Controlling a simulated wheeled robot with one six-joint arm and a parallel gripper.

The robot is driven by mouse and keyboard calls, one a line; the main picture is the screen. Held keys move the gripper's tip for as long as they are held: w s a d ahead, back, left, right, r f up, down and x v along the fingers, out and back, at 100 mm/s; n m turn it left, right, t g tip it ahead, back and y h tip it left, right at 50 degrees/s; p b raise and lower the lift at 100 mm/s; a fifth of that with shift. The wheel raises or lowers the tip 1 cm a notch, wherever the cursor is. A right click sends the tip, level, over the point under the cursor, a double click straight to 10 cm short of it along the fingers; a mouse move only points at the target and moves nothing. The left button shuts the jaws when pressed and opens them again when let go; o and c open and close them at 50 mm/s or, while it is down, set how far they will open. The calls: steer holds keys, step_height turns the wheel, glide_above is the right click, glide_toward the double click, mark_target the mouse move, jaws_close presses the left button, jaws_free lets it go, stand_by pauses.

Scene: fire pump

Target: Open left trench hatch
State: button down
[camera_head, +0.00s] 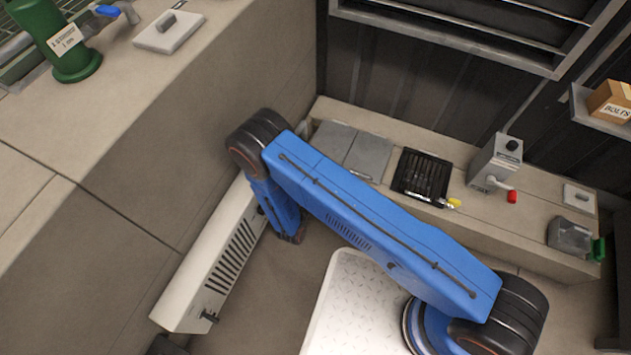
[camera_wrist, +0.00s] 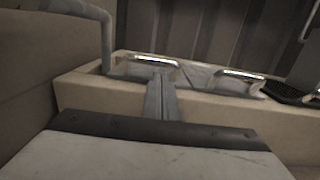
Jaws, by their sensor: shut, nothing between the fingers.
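Two grey trench hatches lie side by side in the pale ledge at the back. The left trench hatch (camera_head: 332,138) is shut and flat in the head view, its near part partly behind my blue arm. The right hatch (camera_head: 369,154) is also shut. In the wrist view, the left hatch's shiny bar handle (camera_wrist: 150,61) stands just beyond the tips of my gripper (camera_wrist: 160,78), and the right hatch's handle (camera_wrist: 241,75) is further right. My gripper is shut and empty, pointing at the left handle. I cannot tell whether it touches the handle. The head view does not show my gripper.
A black grate (camera_head: 423,176) lies right of the hatches, then a grey lever box (camera_head: 496,160). A long white vented unit (camera_head: 215,260) stands below the left wall. A grey pipe (camera_wrist: 105,38) rises left of the left hatch.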

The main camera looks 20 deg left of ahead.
steer(key=shift+w, duration=0.55)
steer(key=shift+r, duration=0.1)
steer(key=shift+g, duration=0.7)
steer(key=shift+w+d+r, duration=0.1)
steer(key=shift+w+r, duration=0.1)
steer(key=shift+r, duration=0.95)
steer(key=shift+w+a+r, duration=0.1)
steer(key=shift+w+r, duration=0.15)
steer(key=shift+r, duration=0.95)
steer(key=shift+w+d+r, duration=0.1)
steer(key=shift+w+r, duration=0.1)
steer(key=shift+r, duration=0.95)
